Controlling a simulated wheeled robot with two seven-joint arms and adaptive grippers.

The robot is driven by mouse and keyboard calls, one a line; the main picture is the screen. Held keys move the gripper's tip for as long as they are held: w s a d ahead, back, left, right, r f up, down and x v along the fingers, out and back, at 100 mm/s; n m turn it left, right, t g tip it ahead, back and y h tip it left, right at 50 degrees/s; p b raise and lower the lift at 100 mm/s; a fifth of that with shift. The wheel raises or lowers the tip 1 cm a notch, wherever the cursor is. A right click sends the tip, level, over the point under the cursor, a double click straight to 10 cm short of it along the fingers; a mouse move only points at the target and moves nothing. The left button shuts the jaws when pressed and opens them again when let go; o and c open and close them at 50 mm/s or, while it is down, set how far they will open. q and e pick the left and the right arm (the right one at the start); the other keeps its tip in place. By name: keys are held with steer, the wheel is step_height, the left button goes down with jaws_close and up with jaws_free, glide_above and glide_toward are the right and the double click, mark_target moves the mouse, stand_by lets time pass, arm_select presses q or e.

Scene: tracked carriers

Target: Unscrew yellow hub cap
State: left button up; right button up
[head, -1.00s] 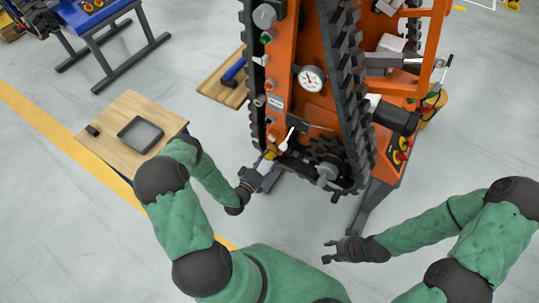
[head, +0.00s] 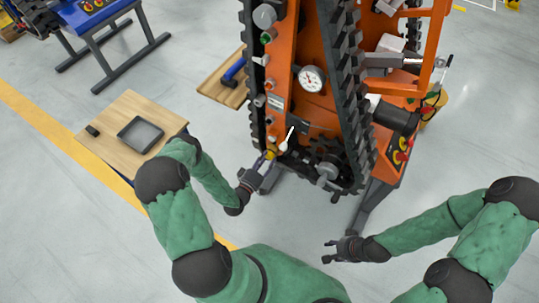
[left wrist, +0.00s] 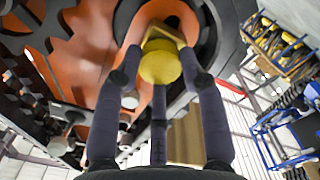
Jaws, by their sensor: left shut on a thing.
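The yellow hub cap (left wrist: 160,64) sits between the fingers of my left gripper (left wrist: 162,75) in the left wrist view, with an orange surface behind it. My left gripper is shut on it. In the head view the cap is a small yellow spot (head: 270,154) low on the front of the orange tracked carrier (head: 312,108), at the tip of my left gripper (head: 262,165). I cannot tell whether the cap is still touching its seat. My right gripper (head: 334,251) is empty, fingers apart, above the floor at lower right.
A wooden table (head: 104,127) with a grey tray (head: 140,134) stands left. A wooden board (head: 221,92) with a blue-handled tool (head: 235,69) is beside the carrier. Black tracks (head: 348,100) flank the work spot. Floor between my arms is clear.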

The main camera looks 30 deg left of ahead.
arm_select(q)
steer(key=shift+s+n, duration=0.1)
steer(key=shift+n, duration=0.4)
steer(key=shift+s, duration=0.25)
steer(key=shift+s+a, duration=0.15)
steer(key=shift+s, duration=0.95)
steer(key=shift+s, duration=0.1)
steer(key=shift+s+a, duration=0.1)
steer(key=shift+s, duration=1.6)
steer(key=o, duration=0.4)
steer(key=c, duration=0.5)
